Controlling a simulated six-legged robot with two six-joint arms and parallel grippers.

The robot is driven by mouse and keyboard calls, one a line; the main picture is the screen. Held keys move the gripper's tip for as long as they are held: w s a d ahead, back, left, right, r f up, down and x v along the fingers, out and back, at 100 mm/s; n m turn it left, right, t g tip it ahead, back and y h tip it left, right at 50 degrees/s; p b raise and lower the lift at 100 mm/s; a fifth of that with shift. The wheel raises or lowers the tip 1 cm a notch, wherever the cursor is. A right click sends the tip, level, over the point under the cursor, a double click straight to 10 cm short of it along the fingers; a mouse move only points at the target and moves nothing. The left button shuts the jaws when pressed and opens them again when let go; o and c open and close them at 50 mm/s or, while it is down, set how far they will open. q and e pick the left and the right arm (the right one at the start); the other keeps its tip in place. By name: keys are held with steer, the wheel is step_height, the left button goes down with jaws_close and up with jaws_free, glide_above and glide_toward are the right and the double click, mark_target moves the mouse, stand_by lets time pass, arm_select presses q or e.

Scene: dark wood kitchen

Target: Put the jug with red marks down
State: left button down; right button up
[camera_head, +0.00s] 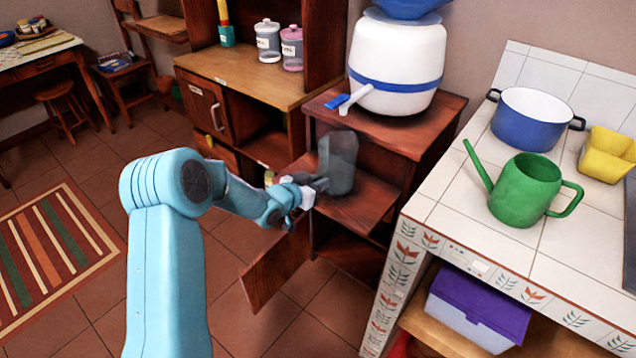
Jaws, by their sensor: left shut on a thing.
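A grey, see-through jug (341,160) stands upright at the open front of the small dark wood cabinet, over its middle shelf (358,205). I cannot make out red marks on it at this size. My left gripper (316,183) is shut on the jug at its lower left side. I cannot tell whether the jug's base touches the shelf. My right gripper is not in view.
The cabinet's door (277,262) hangs open below my left forearm. A white water container (396,65) with a tap stands on the cabinet top. The tiled counter (450,190) at the right holds a green watering can (527,190) and a blue pot (532,120).

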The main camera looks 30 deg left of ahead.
arm_select(q)
steer(key=shift+f, duration=0.2)
steer(key=c, duration=1.1)
jaws_free()
steer(key=shift+r, duration=0.1)
